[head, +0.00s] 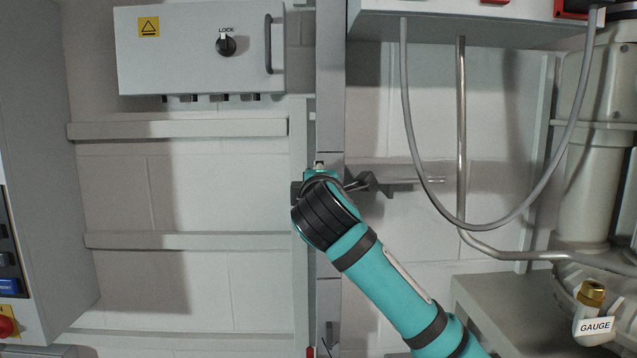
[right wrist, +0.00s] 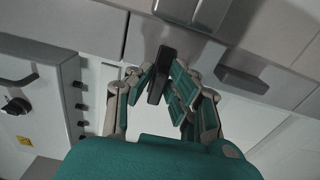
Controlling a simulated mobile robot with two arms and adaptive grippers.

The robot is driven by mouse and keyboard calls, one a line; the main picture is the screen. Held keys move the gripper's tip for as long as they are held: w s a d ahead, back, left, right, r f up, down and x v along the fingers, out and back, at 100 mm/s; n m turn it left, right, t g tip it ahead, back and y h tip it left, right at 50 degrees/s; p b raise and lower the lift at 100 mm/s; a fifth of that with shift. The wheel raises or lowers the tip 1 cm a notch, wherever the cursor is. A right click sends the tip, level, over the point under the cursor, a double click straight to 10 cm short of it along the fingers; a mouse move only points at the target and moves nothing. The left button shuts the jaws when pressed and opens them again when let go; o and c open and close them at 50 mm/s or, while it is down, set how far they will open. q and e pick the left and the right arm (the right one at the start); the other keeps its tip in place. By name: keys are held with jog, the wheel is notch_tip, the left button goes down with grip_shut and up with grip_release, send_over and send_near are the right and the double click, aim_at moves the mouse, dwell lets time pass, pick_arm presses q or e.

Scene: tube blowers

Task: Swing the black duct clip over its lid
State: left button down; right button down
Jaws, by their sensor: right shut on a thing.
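The grey duct (head: 331,110) runs upright down the wall; in the right wrist view the duct (right wrist: 145,35) crosses the upper part, with a dark seam in its lid. The black duct clip (right wrist: 161,72) stands between my right fingers, its upper end at the duct and its lower end past the duct's edge. My right gripper (right wrist: 160,80) is shut on it. In the head view my right gripper (head: 328,182) is at the duct, partly behind my own wrist, and the clip cannot be made out there. My left gripper is not in view.
A second dark clip (right wrist: 241,80) lies along the duct lower down. A grey LOCK box (head: 190,60) hangs left of the duct. A looped grey hose (head: 412,140) and a metal pipe (head: 461,120) hang to the right. Wall rails (head: 180,129) cross at left.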

jog(key=shift+f, duration=0.15)
dwell(0.3)
jog(key=c, duration=1.3)
grip_release()
jog(key=shift+s, duration=0.15)
jog(key=s, duration=1.1)
jog(key=shift+s, duration=0.4)
